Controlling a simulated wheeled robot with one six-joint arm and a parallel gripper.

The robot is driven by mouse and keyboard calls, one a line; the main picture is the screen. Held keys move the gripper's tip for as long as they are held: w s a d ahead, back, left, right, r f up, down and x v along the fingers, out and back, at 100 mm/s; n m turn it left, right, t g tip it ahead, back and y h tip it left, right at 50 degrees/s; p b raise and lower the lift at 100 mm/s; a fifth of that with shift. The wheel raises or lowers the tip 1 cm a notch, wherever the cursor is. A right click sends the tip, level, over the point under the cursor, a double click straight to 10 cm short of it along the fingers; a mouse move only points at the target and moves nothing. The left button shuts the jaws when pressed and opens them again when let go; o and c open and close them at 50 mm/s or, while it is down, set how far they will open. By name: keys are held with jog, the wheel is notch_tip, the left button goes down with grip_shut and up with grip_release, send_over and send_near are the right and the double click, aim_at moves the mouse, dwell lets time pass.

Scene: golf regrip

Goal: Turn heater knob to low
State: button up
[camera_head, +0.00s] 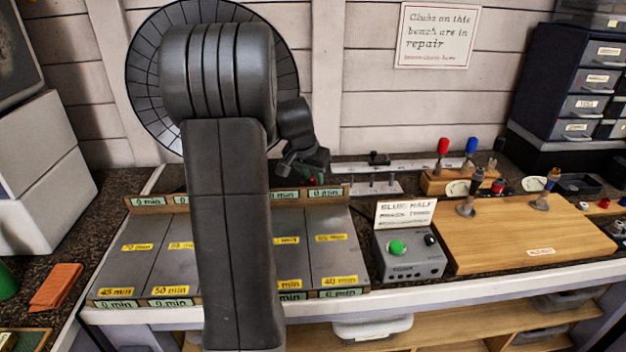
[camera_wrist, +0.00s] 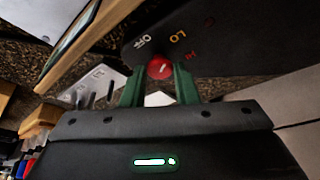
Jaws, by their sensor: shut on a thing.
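A red knob (camera_wrist: 160,67) sits at the edge of a dark heater panel (camera_wrist: 235,45) in the wrist view. The panel carries the labels OFF, LO and HI. My gripper (camera_wrist: 161,75) has its two green fingers on either side of the knob and is shut on it. I cannot tell which label the knob points to. In the head view, the round dark heater (camera_head: 150,60) with radial ribs stands behind my arm. My gripper is mostly hidden behind my arm there, and the knob cannot be seen.
A grey tray (camera_head: 330,225) with time labels lies on the bench below my arm. To its right are a grey box with a green button (camera_head: 410,262) and a wooden board (camera_head: 530,235). A small rack (camera_head: 455,183) with red and blue-topped items stands behind the board.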

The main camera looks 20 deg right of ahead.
jog(key=shift+m, duration=0.5)
jog(key=o, duration=1)
